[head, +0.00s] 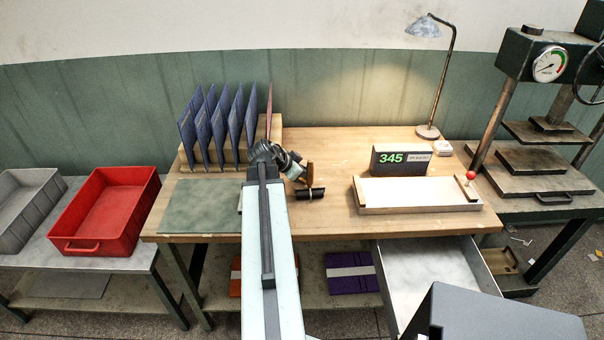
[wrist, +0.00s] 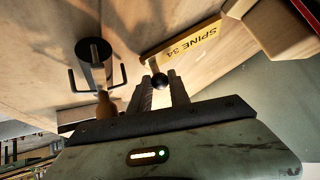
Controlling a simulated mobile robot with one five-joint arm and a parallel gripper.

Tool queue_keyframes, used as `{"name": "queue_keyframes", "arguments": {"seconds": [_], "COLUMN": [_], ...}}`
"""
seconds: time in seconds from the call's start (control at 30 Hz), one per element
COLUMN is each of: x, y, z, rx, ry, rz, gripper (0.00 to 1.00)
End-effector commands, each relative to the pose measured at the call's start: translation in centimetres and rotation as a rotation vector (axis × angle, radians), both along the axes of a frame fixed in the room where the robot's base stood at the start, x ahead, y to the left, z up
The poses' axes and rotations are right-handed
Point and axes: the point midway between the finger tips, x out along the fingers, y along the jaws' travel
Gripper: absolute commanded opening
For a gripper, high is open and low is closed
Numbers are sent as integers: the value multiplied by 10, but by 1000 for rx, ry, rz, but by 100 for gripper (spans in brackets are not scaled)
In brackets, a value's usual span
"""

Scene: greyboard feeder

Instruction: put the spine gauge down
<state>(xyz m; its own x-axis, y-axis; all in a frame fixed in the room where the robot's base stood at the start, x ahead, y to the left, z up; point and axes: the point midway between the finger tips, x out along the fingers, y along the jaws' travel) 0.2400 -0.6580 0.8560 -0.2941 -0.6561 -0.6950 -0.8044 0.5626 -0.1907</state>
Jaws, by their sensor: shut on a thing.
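The spine gauge (wrist: 190,45) is a flat tan and yellow piece marked "SPINE 34" in the wrist view. A round black knob (wrist: 160,81) shows between the fingertips of my gripper (wrist: 159,88), which is shut on it. The gauge sits just beyond the fingers, close over the wooden tabletop. I cannot tell whether it touches the wood.
A black roller (wrist: 95,52) with a wooden handle lies close beside my gripper; it also shows in the head view (head: 306,193). Blue boards (head: 218,128) stand in a rack behind. A white-topped tray (head: 418,209) and a "345" display (head: 400,158) are right. Bare wood lies between.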

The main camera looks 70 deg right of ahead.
Motion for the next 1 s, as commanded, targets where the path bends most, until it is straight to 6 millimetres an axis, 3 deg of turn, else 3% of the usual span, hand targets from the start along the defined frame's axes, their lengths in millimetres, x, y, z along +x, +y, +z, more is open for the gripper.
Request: {"name": "queue_keyframes", "arguments": {"seconds": [0.4,0.77,0.87,1.0], "x": [0,1,1,1], "y": [0,0,0,0], "z": [85,108,132,183], "rx": [-2,-2,-2,-2], "ry": [0,0,0,0], "rz": [1,2,2,2], "gripper": [0,0,0,0]}}
